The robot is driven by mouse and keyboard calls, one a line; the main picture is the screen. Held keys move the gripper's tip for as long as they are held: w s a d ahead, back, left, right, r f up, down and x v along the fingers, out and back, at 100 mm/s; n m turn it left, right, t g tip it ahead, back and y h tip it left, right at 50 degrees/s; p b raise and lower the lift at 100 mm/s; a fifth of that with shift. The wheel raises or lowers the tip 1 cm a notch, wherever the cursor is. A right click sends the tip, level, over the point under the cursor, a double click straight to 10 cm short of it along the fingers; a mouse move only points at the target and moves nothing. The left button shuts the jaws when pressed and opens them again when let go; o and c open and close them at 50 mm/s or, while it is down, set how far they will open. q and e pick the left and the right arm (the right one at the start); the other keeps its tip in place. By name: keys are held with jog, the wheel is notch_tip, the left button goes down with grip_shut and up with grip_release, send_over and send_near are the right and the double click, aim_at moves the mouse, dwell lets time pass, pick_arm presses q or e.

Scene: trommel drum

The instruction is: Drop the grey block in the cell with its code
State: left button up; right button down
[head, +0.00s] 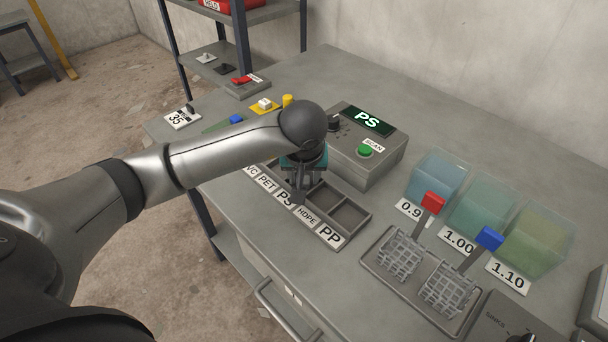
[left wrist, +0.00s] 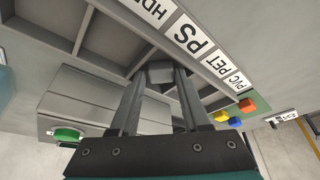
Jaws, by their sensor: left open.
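The sorting tray (head: 357,209) has cells labelled PVC, PET, PS, HDPE and PP along its front edge. My left gripper (head: 299,190) points down over the tray near the PS label (head: 285,198). In the left wrist view its two fingers are open, with a small grey block (left wrist: 160,72) between or just beyond their tips, by the PS label (left wrist: 194,35). I cannot tell whether the block touches the fingers or the cell floor. The scanner box (head: 365,158) behind the tray shows PS on its screen (head: 367,120).
A green scan button (head: 365,149) is on the scanner. Three liquid tanks, the middle one greenish (head: 482,207), stand at the right, with two wire baskets (head: 400,255) before them. Small coloured blocks, including a blue one (head: 236,119), lie behind my arm.

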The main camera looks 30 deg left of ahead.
pick_arm(q)
jog(key=shift+r+p, duration=0.4)
jog(key=shift+r, duration=0.05)
jog(key=p+v, duration=0.3)
jog(key=v, duration=0.9)
pick_arm(e)
jog(key=s+a+r, duration=0.3)
jog(key=s, duration=0.1)
jog(key=shift+s+r+g, duration=0.15)
jog(key=shift+s+g, duration=0.05)
jog(key=shift+g, duration=0.2)
pick_arm(q)
jog(key=shift+r, duration=0.15)
pick_arm(e)
jog(key=shift+a, duration=0.2)
jog(key=shift+w, duration=0.15)
